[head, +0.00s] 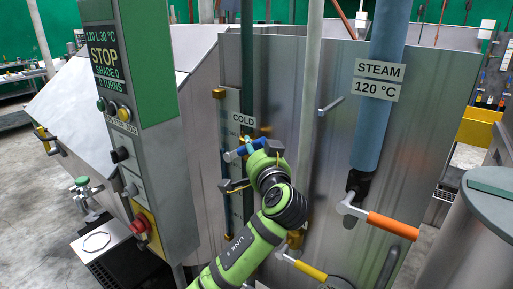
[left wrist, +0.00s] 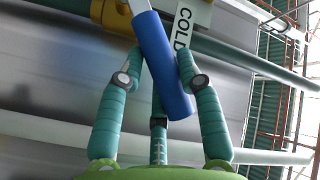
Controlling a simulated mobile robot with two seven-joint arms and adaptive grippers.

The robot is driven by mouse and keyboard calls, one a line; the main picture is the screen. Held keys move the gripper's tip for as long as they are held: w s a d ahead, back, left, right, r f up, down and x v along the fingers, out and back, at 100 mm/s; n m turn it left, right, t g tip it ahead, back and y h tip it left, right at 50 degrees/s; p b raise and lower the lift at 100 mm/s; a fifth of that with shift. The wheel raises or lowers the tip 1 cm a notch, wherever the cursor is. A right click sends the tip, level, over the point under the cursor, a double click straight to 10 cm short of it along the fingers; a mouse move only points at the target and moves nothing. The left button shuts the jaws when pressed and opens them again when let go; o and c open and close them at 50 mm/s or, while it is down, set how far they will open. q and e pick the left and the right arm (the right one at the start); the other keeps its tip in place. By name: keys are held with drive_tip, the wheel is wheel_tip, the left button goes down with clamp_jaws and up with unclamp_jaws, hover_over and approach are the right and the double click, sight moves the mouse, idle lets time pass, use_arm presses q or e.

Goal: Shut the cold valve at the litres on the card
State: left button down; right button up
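The brass valve body (left wrist: 110,14) is at the top. The card (head: 104,60) on the control column shows 120 L 30 °C and STOP. My right gripper is not in view.
A steam pipe (head: 380,110) with an orange-handled valve (head: 390,225) stands to the right. A yellow-handled valve (head: 305,268) is low in front. The control column (head: 155,130) is left of the valve. A grey drum (head: 490,210) stands at far right.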

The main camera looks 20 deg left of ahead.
use_arm(q)
drive_tip(key=shift+d+f+b, duration=0.1)
drive_tip(key=shift+f+b, duration=0.2)
drive_tip(key=shift+b, duration=0.35)
drive_tip(key=shift+s+d+f+m+t+y+b, duration=0.15)
drive_tip(key=shift+f+m+t+b, duration=0.8)
drive_tip(key=shift+b, duration=1.4)
drive_tip(key=shift+d+f+m+t+y+b, duration=0.1)
drive_tip(key=shift+d+f+m+t+b, duration=0.2)
drive_tip(key=shift+f+m+t+b, duration=1.35)
drive_tip(key=shift+s+d+f+m+t+y+b, duration=0.1)
drive_tip(key=shift+d+m+t+b, duration=0.2)
drive_tip(key=shift+b, duration=2.7)
drive_tip(key=shift+a, duration=0.15)
drive_tip(key=c, duration=0.8)
unclamp_jaws()
drive_tip(key=shift+f, duration=0.1)
drive_tip(key=v, duration=1.2)
